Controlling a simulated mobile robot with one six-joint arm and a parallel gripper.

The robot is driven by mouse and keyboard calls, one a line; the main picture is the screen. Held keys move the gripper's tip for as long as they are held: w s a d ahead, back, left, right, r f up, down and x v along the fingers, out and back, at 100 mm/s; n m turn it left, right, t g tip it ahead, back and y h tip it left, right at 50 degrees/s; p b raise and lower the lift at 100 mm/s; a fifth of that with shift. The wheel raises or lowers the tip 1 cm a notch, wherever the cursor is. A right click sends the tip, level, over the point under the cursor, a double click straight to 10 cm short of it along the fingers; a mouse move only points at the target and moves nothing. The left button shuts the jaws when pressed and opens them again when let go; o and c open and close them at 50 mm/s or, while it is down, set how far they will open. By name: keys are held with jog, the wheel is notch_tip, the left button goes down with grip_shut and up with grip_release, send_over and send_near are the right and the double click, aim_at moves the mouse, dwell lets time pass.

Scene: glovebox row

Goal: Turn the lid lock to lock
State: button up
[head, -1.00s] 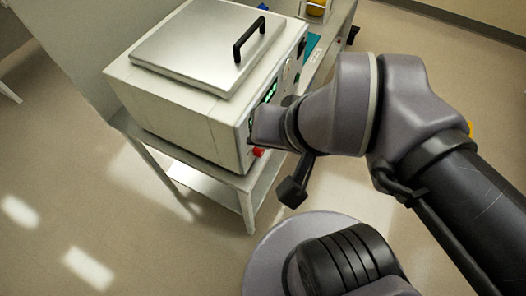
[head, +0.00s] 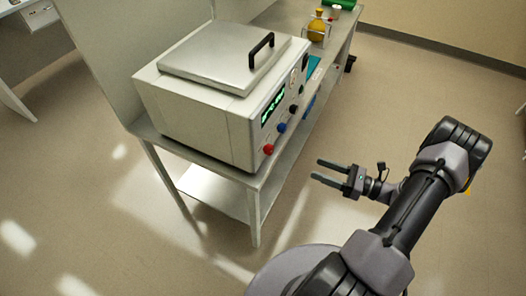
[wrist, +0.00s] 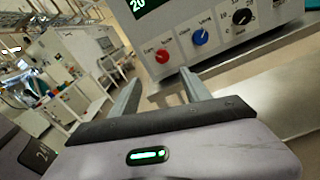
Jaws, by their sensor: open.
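A pale box-shaped unit (head: 205,128) with a flat metal lid (head: 222,55) and black lid handle (head: 261,48) stands on a bench. The lid lies closed. The front panel carries a red knob (head: 268,149), a blue knob (head: 282,128) and a black dial (head: 293,109). The red knob (wrist: 162,56), blue knob (wrist: 200,37) and black dial (wrist: 242,17) show larger in the wrist view. Their labels are too small to read surely, so I cannot tell which is the lid lock. My gripper (head: 316,170) is open and empty, apart from the panel, its fingers pointing toward it.
A green-lit display (head: 272,106) sits on the panel. The floor between my gripper and the bench is clear. A wall panel stands at the unit's left.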

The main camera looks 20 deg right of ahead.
aim_at(272, 151)
jog(key=b+x, duration=0.3)
jog(key=x, duration=1.4)
jog(key=shift+w+d+f, duration=0.1)
jog(key=shift+w+f, duration=0.05)
jog(key=shift+w, duration=0.15)
jog(key=shift+m, duration=0.3)
grip_shut()
